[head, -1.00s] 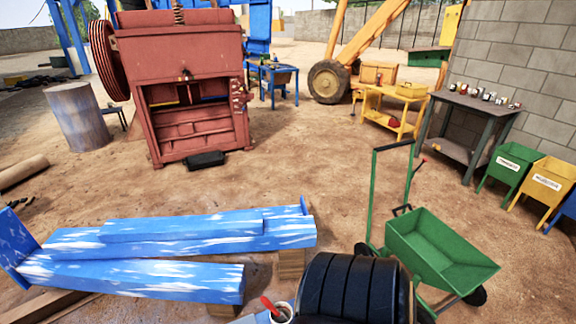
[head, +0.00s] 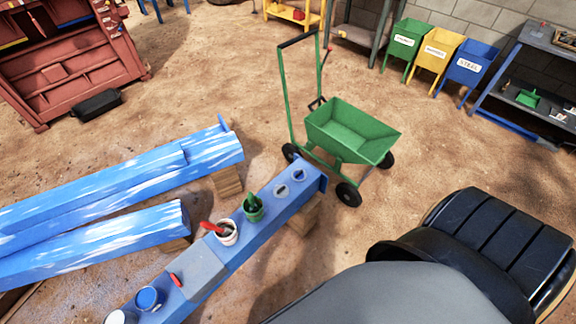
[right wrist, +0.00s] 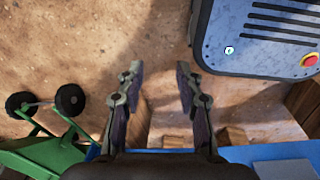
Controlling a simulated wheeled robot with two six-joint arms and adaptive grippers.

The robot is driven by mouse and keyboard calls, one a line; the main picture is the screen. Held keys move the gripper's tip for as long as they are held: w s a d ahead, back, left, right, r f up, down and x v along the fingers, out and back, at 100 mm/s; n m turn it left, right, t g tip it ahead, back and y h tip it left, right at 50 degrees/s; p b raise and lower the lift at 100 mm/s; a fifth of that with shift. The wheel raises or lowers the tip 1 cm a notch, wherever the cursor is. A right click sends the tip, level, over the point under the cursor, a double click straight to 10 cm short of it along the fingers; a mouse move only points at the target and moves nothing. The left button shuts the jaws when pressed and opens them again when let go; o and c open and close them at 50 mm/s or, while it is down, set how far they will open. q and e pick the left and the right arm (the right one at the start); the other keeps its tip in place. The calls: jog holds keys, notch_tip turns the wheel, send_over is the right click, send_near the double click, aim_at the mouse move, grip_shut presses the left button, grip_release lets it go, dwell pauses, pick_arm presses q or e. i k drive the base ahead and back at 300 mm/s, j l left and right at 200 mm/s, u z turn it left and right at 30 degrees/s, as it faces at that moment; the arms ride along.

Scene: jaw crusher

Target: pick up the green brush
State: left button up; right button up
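A green brush (head: 252,199) stands handle-up in a small green pot (head: 254,212) on a narrow blue beam (head: 243,243) in the head view. Its lower end is hidden in the pot. A red-handled tool (head: 210,227) leans in a white pot (head: 228,238) beside it. My right gripper (right wrist: 158,76) is open and empty in the right wrist view, with bare ground beyond its fingers. The brush does not show in that view. My left gripper is in neither current view.
A green wheelbarrow (head: 350,132) stands just behind the beam's far end. Blue-and-white beams (head: 110,235) lie to the left. A workbench (head: 549,38) stands at the upper right. Sandy ground around the wheelbarrow is open.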

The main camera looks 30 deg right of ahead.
aim_at(253, 209)
jog(key=k+u, duration=0.1)
jog(key=u, duration=0.4)
jog(key=k+j+u, duration=0.1)
jog(key=u, duration=0.4)
jog(key=z, duration=1.5)
jog(key=u, duration=0.6)
jog(key=l+u, duration=0.3)
jog(key=l, duration=0.3)
jog(key=l+u, duration=0.3)
jog(key=l, duration=0.25)
jog(key=k+l+u, duration=0.2)
jog(key=l+u, duration=0.15)
jog(key=l, duration=0.2)
jog(key=i+l, duration=0.1)
jog(key=i, duration=0.25)
